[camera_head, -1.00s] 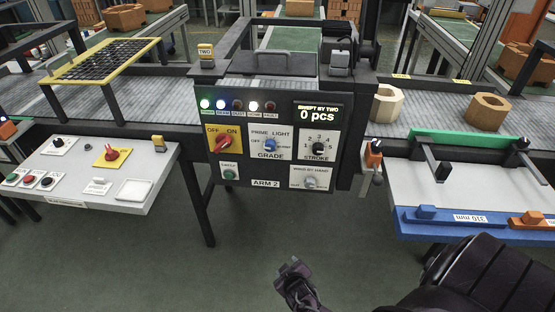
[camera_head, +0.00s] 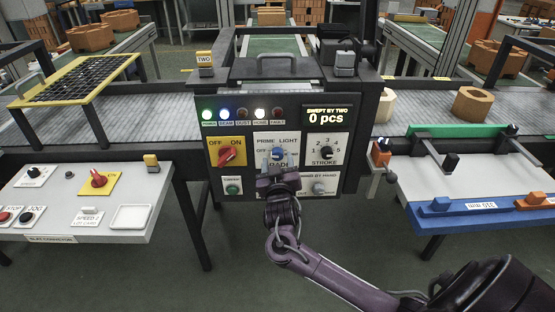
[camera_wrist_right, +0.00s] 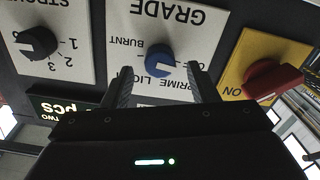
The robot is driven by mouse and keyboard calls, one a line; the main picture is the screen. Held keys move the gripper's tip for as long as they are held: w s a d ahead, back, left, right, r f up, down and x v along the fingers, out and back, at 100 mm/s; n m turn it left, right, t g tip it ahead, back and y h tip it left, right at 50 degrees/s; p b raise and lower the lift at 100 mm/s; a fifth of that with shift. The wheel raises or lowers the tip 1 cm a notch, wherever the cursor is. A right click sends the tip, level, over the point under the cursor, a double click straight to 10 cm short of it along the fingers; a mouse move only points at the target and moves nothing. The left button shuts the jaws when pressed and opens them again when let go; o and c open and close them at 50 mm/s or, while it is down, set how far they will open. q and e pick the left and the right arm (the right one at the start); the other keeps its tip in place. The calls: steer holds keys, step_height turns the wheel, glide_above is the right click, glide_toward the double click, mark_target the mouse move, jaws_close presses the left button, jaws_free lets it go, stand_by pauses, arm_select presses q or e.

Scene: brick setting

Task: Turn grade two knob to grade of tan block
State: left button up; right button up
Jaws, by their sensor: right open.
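The blue grade knob (camera_head: 279,154) sits on a white plate on the black control panel (camera_head: 345,190). It also shows in the right wrist view (camera_wrist_right: 159,61), where the plate reads GRADE, BURNT and PRIME LIGHT upside down. I cannot tell its exact setting. My right gripper (camera_head: 279,165) is open in front of the plate and covers its lower part. In the wrist view its fingers (camera_wrist_right: 160,72) stand on either side of the knob, with no clear contact. A tan block (camera_head: 472,104) with a hole rests on the conveyor at right. My left gripper is not in view.
A red OFF/ON switch (camera_head: 231,153) is left of the grade knob, and a black stroke knob (camera_head: 326,152) is right of it. A paler block (camera_head: 383,106) lies on the conveyor by the panel. A side desk (camera_head: 90,222) with switches stands at left.

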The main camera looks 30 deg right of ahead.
steer(key=shift+w+d, duration=0.2)
steer(key=shift+w, duration=0.15)
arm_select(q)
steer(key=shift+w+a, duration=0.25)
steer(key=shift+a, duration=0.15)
arm_select(e)
steer(key=shift+w+d, duration=0.1)
steer(key=c, duration=1)
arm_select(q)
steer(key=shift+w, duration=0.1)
arm_select(e)
steer(key=shift+o, duration=0.2)
steer(key=shift+f, duration=0.1)
steer(key=m+b, duration=0.2)
steer(key=m, duration=0.4)
arm_select(q)
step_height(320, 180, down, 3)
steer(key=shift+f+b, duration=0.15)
steer(key=shift+b, duration=0.55)
arm_select(e)
steer(key=m, duration=0.4)
steer(key=shift+d+m, duration=0.1)
steer(key=shift+m, duration=0.2)
